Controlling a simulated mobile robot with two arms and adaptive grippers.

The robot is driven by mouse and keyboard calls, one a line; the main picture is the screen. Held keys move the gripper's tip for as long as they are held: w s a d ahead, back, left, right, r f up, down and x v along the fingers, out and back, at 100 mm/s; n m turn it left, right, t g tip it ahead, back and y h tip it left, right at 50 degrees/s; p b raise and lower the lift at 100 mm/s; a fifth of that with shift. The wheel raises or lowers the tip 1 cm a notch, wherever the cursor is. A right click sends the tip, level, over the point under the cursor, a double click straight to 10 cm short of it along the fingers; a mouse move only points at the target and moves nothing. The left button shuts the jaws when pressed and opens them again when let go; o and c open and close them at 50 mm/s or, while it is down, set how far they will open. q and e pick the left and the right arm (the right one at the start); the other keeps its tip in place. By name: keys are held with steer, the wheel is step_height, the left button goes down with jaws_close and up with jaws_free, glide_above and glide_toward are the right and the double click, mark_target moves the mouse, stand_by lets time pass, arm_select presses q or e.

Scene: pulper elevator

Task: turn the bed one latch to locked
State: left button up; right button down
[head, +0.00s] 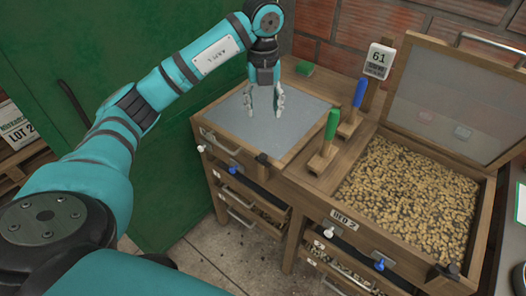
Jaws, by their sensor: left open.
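The left bed (208,126) is a wooden box with its grey lid (240,118) shut flat. It stands left of the box marked BED 2. My left gripper (265,112) is open and empty, pointing down over the middle of the grey lid. It is behind the black piece and apart from it. My right gripper is not in view.
The BED 2 box (480,240) is open and full of tan beans, its lid (450,105) raised. A green lever (332,125) and a blue lever (359,92) stand between the beds. A green block (304,68) lies behind. A green cabinet (170,185) stands left.

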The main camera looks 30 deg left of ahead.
mark_target(263, 155)
arm_select(q)
step_height(263, 155, down, 17)
steer(key=p, duration=0.3)
steer(key=shift+f+p, duration=0.15)
steer(key=shift+p, duration=0.2)
jaws_close()
